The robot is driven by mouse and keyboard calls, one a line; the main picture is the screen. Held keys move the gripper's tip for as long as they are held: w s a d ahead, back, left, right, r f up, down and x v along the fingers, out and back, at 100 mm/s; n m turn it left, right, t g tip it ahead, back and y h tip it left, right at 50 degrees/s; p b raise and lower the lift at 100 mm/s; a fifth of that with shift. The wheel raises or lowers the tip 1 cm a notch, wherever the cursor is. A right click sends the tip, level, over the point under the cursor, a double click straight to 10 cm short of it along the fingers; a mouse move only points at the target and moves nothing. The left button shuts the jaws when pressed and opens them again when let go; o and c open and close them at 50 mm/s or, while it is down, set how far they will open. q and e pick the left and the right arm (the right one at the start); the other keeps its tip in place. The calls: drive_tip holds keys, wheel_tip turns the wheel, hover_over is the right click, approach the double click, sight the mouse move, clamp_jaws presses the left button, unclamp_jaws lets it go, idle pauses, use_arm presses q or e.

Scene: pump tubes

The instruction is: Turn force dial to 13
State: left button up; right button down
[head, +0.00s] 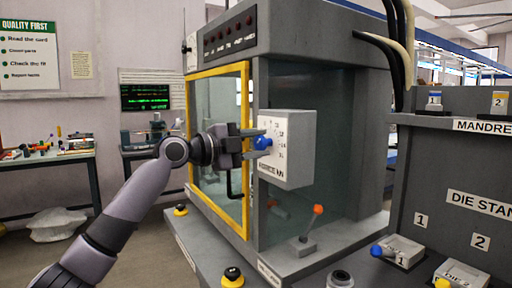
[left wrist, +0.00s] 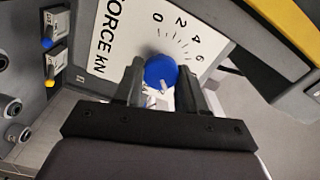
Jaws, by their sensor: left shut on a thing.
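The force dial is a blue knob (head: 262,142) on the front of a light grey box (head: 300,135) labelled for force in kN. My left gripper (head: 257,144) reaches it from the left and is shut on the knob. In the left wrist view the blue knob (left wrist: 160,72) sits between the two fingers of the gripper (left wrist: 161,85). A white pointer mark on the knob points down and slightly right there, away from the visible numbers 0, 2, 4 and 6. The numbers farther round are hidden by the gripper. My right gripper is not in view.
The box hangs on a large grey machine (head: 325,40) with a yellow-framed door (head: 245,165) close behind my gripper. An orange-tipped lever (head: 318,210) stands below. The die stand (head: 445,185) with numbered dies is at the right. A yellow-and-black button (head: 232,276) is in front.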

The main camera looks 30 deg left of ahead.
use_arm(q)
drive_tip(key=m+b, duration=0.1)
drive_tip(key=m, duration=0.4)
drive_tip(key=shift+f+m, duration=0.15)
drive_tip(key=shift+m, duration=0.25)
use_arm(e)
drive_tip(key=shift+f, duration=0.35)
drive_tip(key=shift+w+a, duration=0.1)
use_arm(q)
drive_tip(key=o, duration=1)
drive_tip(key=shift+o, duration=0.2)
drive_tip(key=b+v, duration=0.1)
drive_tip(key=v, duration=0.6)
drive_tip(key=shift+b, duration=0.3)
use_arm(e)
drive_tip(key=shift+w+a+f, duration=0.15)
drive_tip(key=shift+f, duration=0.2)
